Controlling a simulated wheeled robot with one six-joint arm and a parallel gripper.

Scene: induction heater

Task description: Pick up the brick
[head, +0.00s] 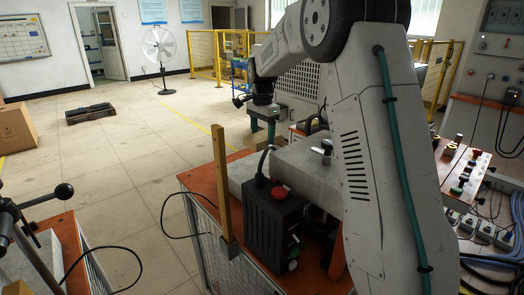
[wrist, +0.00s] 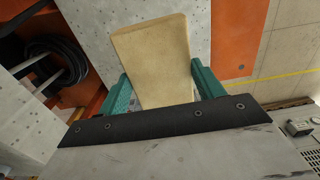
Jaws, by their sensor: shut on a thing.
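The brick (wrist: 152,60) is a tan, slightly rough block in the wrist view. It sits between the two green fingers of my gripper (wrist: 160,88), which are shut on its sides. One end of the brick sticks out beyond the fingers. In the head view my gripper (head: 264,122) points down at the end of my arm, behind the workbench; the brick is not clear there. The wrist view does not clearly show whether the brick touches the surface beneath.
An orange-topped bench (head: 202,182) bears grey blocks, a black box (head: 272,222) with a red button, and an upright tan post (head: 221,185). A control panel (head: 462,165) stands at the right. The wrist view shows a black coiled cable (wrist: 60,62). Open floor lies left.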

